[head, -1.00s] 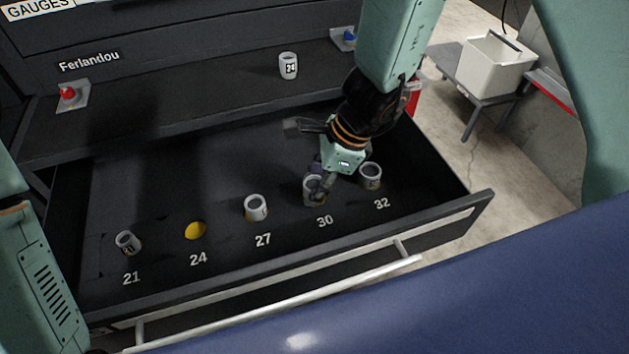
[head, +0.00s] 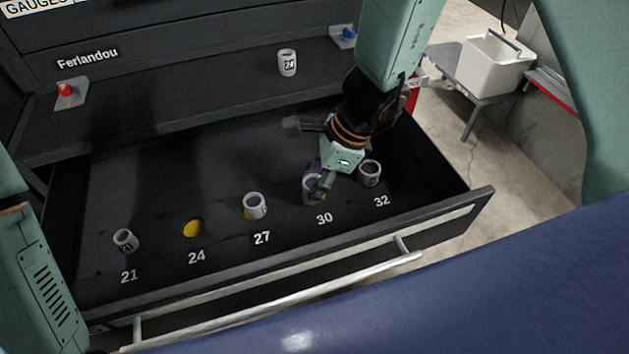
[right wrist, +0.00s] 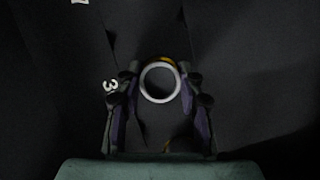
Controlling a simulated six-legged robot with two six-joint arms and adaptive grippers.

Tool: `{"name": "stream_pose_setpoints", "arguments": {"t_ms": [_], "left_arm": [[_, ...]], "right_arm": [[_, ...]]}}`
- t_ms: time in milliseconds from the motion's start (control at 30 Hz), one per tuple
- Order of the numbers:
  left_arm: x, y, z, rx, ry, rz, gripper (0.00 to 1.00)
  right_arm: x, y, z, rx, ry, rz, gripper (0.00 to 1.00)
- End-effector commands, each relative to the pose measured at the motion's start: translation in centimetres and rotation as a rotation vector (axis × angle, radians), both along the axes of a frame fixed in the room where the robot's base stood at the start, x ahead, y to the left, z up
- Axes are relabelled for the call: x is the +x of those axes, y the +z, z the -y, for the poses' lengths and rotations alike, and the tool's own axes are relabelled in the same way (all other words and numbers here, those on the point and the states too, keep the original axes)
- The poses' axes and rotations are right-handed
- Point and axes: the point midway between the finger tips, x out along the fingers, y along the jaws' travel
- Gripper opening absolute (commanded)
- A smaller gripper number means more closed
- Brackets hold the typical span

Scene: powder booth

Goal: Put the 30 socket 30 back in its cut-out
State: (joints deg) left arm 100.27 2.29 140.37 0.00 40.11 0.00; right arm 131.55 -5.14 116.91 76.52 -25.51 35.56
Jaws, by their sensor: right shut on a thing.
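The 30 socket (head: 308,188), a grey-white cup shape, is at the 30 place in the open drawer (head: 120,205). My right gripper (head: 321,184) is shut on it from above and hides part of it. In the right wrist view the socket's pale ring (right wrist: 146,90) sits between the two fingers (right wrist: 160,98). A yellow crescent of the cut-out floor (right wrist: 167,60) shows past the ring's edge, so the socket covers most of the cut-out but not all. Whether its base is inside the cut-out is unclear. My left gripper is out of view.
Socket 32 (head: 370,174) stands close on the right of my gripper. Socket 27 (head: 254,207) and a tilted socket 21 (head: 125,240) are to the left. The 24 cut-out (head: 194,229) is empty and yellow; socket 24 (head: 287,63) stands on the ledge behind.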

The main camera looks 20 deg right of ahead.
Motion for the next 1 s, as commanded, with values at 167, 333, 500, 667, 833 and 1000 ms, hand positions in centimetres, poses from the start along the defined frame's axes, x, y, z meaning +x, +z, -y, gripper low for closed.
{"name": "stream_pose_setpoints", "arguments": {"t_ms": [167, 333, 500, 667, 833, 1000], "left_arm": [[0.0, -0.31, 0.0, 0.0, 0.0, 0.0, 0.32], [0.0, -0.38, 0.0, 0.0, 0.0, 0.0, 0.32], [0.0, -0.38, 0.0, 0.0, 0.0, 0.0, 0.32], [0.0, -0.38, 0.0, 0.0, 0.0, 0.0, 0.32], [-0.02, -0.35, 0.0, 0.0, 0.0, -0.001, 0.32], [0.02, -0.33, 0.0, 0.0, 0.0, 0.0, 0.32]], "right_arm": [[-0.53, -0.85, 0.11, -0.008, 0.002, -0.013, 0.0], [-0.58, -0.96, 0.13, -0.009, 0.003, -0.013, 0.0], [-0.64, -0.98, 0.14, -0.01, 0.005, -0.014, 0.38], [-0.66, -0.98, 0.15, -0.01, 0.005, -0.015, 0.52], [-0.6, -0.93, 0.14, -0.01, 0.004, -0.014, 0.64], [-0.48, -0.83, 0.13, -0.008, 0.002, -0.011, 0.64]]}}
